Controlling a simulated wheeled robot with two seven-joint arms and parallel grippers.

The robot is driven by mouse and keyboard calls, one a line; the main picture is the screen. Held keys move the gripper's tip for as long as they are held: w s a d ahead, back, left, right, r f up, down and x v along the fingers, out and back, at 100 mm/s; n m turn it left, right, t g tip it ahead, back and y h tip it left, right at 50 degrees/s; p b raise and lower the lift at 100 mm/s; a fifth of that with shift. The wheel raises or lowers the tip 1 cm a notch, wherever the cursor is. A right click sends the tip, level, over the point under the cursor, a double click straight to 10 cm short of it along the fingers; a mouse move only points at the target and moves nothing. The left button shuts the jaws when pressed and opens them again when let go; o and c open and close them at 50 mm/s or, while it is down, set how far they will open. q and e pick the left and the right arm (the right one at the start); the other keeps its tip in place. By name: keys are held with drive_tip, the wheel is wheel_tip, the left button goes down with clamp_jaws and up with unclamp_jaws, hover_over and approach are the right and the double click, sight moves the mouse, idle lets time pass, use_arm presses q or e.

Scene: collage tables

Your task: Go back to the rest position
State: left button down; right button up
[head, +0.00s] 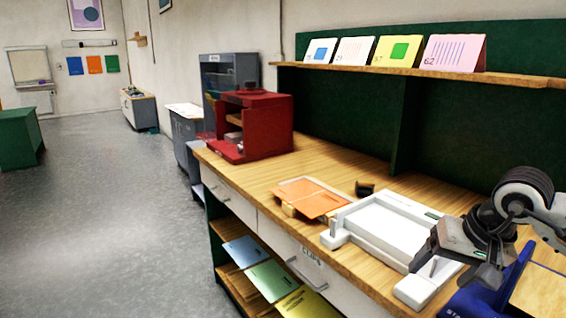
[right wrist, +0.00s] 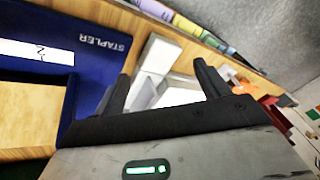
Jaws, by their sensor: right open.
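My right gripper (head: 462,268) is over the right end of the wooden workbench (head: 340,160), above the white device and beside the blue stapler tray (head: 517,268). In the right wrist view my right gripper (right wrist: 166,82) has its two dark fingers spread apart, with nothing between them. The blue tray, marked STAPLER (right wrist: 104,42), shows at the left there. The white device (head: 385,230) lies flat on the bench to the left of the gripper. My left gripper is not in view.
An orange card (head: 318,203) lies on the bench left of the white device. A red open cabinet (head: 268,125) stands at the bench's far end. Several cards stand on the shelf (head: 420,74) above. Coloured folders (head: 268,282) lie on the lower shelf. The grey floor (head: 110,210) at left is clear.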

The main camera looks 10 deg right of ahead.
drive_tip(key=s+a+f+m+t+y, duration=0.1)
drive_tip(key=s+a+m+t+y, duration=0.15)
drive_tip(key=a+m+y, duration=0.8)
drive_tip(key=s+a+f+m+t+y, duration=0.1)
drive_tip(key=a+m+t+y, duration=0.35)
drive_tip(key=a+m, duration=1)
drive_tip(key=d+f+m+t+h, duration=0.3)
drive_tip(key=f+m+h, duration=0.2)
drive_tip(key=m, duration=0.7)
drive_tip(key=d+f+m+t+h, duration=0.2)
drive_tip(key=d+f+m+h, duration=0.15)
drive_tip(key=m, duration=0.85)
drive_tip(key=s+f+m+g+h, duration=0.5)
drive_tip(key=s+f+m, duration=0.6)
drive_tip(key=f+m, duration=0.5)
drive_tip(key=shift+s+a+g, duration=0.2)
drive_tip(key=shift+s+g, duration=0.05)
drive_tip(key=shift+g, duration=0.25)
